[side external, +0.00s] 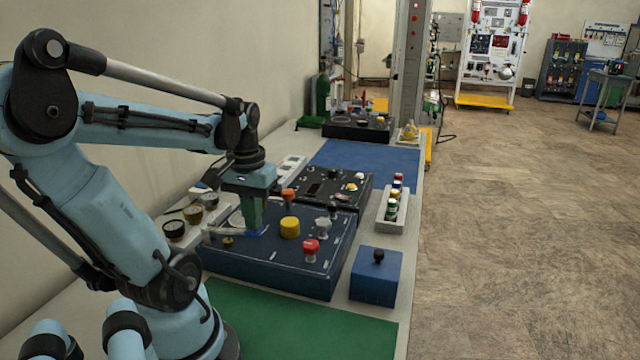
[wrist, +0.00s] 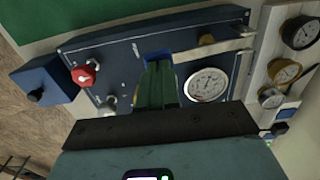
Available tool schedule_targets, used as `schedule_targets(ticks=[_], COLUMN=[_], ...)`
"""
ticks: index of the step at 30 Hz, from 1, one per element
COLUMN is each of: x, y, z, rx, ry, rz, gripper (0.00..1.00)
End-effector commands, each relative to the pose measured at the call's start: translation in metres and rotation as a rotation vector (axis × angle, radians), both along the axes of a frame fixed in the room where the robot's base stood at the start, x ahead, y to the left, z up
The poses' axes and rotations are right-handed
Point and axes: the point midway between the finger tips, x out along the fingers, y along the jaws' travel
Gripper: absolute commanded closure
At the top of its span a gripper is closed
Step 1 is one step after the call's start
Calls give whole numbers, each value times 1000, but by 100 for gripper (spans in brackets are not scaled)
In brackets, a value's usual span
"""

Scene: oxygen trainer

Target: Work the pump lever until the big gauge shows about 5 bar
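The pump lever (side external: 226,231) looks like a pale bar across the left of the dark blue panel (side external: 320,285). In the wrist view the lever (wrist: 215,50) runs from the right edge of the panel toward my fingers. My gripper (side external: 257,232) is low over the panel, fingers pointing down at the lever's inner end. The big gauge (wrist: 208,84) has a white dial. Its reading is too small to tell.
A yellow knob (side external: 290,228) and a red knob (side external: 311,250) stand on the panel right of my gripper. Small gauges (side external: 193,214) stand at its left. A blue box with a black knob (side external: 376,277) is at the right. The green mat (side external: 300,325) in front is clear.

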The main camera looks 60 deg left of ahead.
Motion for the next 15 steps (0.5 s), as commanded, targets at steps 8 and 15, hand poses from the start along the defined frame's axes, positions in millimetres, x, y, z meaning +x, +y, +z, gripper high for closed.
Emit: schedule_targets(ticks=[8,15], x=[-1,-1], y=[0,0], z=[-13,-24], rx=[1,2], ry=[1,2], rz=[1,1], gripper=[100,100])
